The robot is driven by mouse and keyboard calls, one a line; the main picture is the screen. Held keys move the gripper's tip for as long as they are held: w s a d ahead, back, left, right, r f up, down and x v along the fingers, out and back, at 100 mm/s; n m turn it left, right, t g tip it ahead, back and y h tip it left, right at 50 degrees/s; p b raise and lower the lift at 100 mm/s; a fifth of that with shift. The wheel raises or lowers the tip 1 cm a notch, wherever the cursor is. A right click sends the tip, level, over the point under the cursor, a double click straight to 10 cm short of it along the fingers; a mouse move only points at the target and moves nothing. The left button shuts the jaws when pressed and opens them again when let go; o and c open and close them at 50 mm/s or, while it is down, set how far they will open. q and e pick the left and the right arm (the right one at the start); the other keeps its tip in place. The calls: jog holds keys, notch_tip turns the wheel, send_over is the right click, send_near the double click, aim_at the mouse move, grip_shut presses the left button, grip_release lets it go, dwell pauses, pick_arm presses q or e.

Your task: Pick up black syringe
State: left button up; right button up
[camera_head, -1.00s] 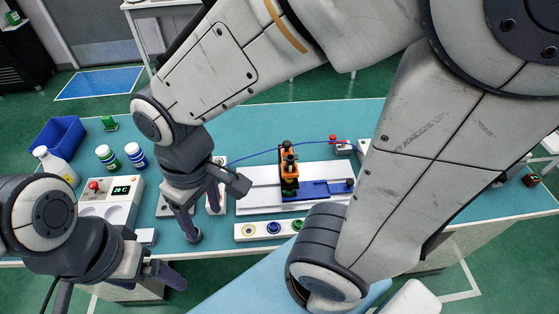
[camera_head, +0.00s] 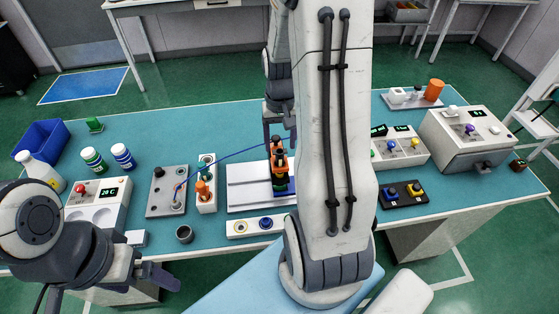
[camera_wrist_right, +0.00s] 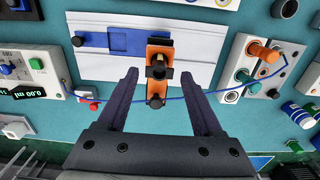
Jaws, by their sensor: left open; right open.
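I cannot surely make out a black syringe. An orange mount (camera_head: 279,158) with dark cylindrical parts stands upright on a white plate (camera_head: 247,186). In the right wrist view the orange mount (camera_wrist_right: 157,97) lies between my finger lines. My right gripper (camera_head: 279,132) is open at the far side of the mount, its near parts partly hidden by my arm. Its two fingers also show in the right wrist view (camera_wrist_right: 159,78), spread and empty. My left gripper (camera_head: 158,270) is open and empty at the table's front left edge.
Control boxes (camera_head: 402,150) fill the right. A white strip (camera_head: 240,233) with coloured round parts lies in front.

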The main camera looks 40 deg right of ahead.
aim_at(280, 154)
jog(key=shift+w+d+f+p, duration=0.2)
jog(key=shift+f+p, duration=0.15)
jog(key=shift+f, duration=1.15)
jog(key=shift+w+d+f+p, duration=0.15)
jog(key=shift+f+p, duration=0.2)
jog(key=shift+f, duration=1.15)
jog(key=shift+a, duration=0.1)
jog(key=shift+c, duration=0.3)
grip_shut()
